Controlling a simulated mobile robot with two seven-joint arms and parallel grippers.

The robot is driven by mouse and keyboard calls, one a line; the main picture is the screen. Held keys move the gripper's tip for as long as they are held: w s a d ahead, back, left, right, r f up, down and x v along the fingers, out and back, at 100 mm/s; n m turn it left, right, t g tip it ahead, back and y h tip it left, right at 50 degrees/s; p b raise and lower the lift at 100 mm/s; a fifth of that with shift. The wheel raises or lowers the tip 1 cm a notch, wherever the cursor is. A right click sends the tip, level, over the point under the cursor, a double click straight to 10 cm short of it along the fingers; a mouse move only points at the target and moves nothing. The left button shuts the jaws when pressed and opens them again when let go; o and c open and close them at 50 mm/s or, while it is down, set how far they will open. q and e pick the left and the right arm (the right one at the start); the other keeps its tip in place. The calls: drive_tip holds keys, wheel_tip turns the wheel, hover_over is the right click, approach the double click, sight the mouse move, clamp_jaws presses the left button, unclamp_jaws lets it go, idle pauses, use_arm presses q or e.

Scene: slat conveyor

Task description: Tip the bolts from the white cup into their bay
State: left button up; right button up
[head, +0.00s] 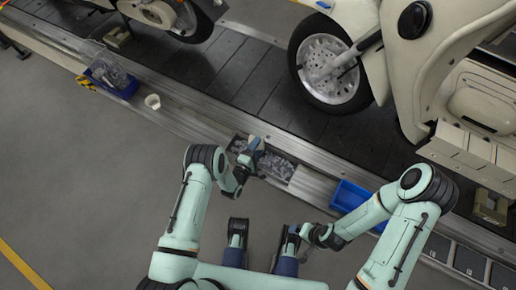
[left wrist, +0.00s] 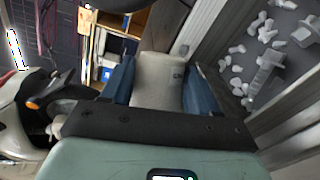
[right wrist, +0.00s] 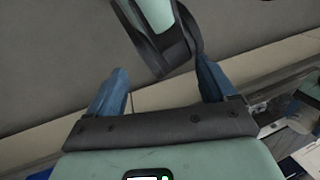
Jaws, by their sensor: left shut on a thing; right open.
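My left gripper (left wrist: 158,88) is shut on a white cup (left wrist: 158,82), which sits between the two blue fingers in the left wrist view. Whether anything is inside the cup cannot be seen. In the head view my left gripper (head: 257,152) is over a bay (head: 294,183) in the rail beside the conveyor. The bay holds grey bolts and small pieces (head: 275,165); these also show at the right of the left wrist view (left wrist: 265,70). My right gripper (right wrist: 160,92) is open and empty, low in the head view (head: 292,238), away from the bay.
Another white cup (head: 152,101) stands on the rail at left. A blue bin (head: 126,91) with clear-wrapped contents is beyond it. An empty-looking blue tray (head: 350,196) lies right of the bay. Scooters stand on the slat conveyor (head: 235,70) behind.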

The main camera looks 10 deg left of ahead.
use_arm(q)
drive_tip(key=shift+a+r+n+t+h+b, duration=0.15)
drive_tip(key=shift+a+n+t+b, duration=0.1)
drive_tip(key=shift+n+b, duration=0.35)
drive_tip(key=shift+a+r+n+t+h+b, duration=0.15)
drive_tip(key=shift+a+n+b, duration=0.1)
drive_tip(key=shift+n, duration=0.55)
drive_tip(key=shift+s+a+r+n+t+b, duration=0.1)
drive_tip(key=shift+a+r+n+t+b, duration=0.3)
drive_tip(key=shift+n, duration=0.45)
drive_tip(key=shift+a+r+n+t+b, duration=0.1)
drive_tip(key=shift+a+n+t+b, duration=0.15)
drive_tip(key=shift+n+b, duration=0.5)
use_arm(e)
drive_tip(key=w+d+f+t+h, duration=0.1)
drive_tip(key=w+d+f+t, duration=0.1)
drive_tip(key=w, duration=0.4)
drive_tip(key=shift+d+f, duration=0.5)
drive_tip(key=shift+f, duration=0.8)
use_arm(q)
drive_tip(key=shift+d+r, duration=0.1)
use_arm(e)
drive_tip(key=shift+r, duration=0.1)
use_arm(q)
drive_tip(key=shift+r+p, duration=2.15)
drive_tip(key=shift+r, duration=1.3)
use_arm(e)
wheel_tip(320, 180, up, 5)
drive_tip(key=shift+w+f, duration=0.1)
drive_tip(key=shift+f, duration=0.05)
